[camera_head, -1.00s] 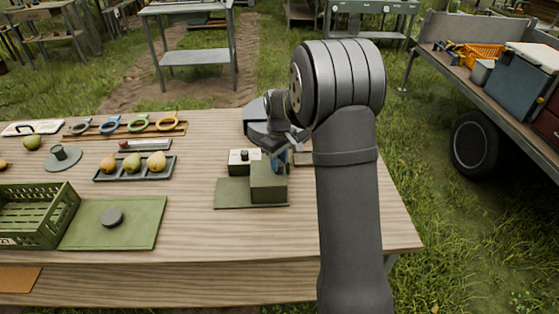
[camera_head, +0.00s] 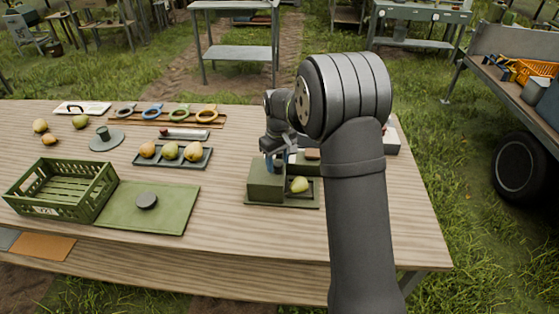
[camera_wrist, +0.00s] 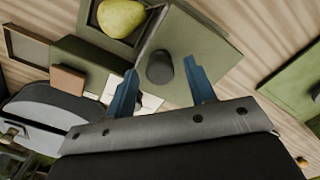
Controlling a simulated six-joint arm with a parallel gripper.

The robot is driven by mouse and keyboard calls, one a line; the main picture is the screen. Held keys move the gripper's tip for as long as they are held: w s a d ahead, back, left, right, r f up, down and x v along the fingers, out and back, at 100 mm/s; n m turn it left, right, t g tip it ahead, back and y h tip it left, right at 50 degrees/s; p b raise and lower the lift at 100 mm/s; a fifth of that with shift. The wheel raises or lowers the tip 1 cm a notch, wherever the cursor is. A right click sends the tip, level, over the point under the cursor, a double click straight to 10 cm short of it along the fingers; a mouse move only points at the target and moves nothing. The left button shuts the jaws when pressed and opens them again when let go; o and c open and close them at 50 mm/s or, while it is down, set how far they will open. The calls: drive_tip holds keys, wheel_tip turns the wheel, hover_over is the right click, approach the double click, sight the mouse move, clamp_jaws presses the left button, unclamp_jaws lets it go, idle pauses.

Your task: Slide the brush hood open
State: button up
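The brush hood (camera_head: 266,182) is a green box at the left end of a dark green base (camera_head: 284,204). A yellow-green pear (camera_head: 298,185) lies uncovered in the recess to its right. In the wrist view the hood's top (camera_wrist: 190,45) bears a dark round knob (camera_wrist: 160,70), and the pear (camera_wrist: 121,17) shows beside the hood. My gripper (camera_head: 273,163) is right over the hood. In the wrist view its two blue fingers stand apart on either side of the knob, with visible gaps. The brush itself cannot be made out.
A tray of pears (camera_head: 172,157), a green crate (camera_head: 62,189) and a green mat with a dark disc (camera_head: 150,207) lie left of the base. Coloured rings (camera_head: 152,110) are at the back. A white-sided box (camera_head: 391,140) stands right of my arm. The table front is clear.

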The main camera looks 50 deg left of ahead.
wheel_tip(320, 180, up, 17)
drive_tip(key=shift+r, duration=0.2)
idle(0.6)
idle(0.4)
wheel_tip(320, 180, down, 18)
drive_tip(key=shift+r, duration=0.25)
idle(0.4)
wheel_tip(320, 180, up, 18)
drive_tip(key=shift+f, duration=0.25)
idle(0.5)
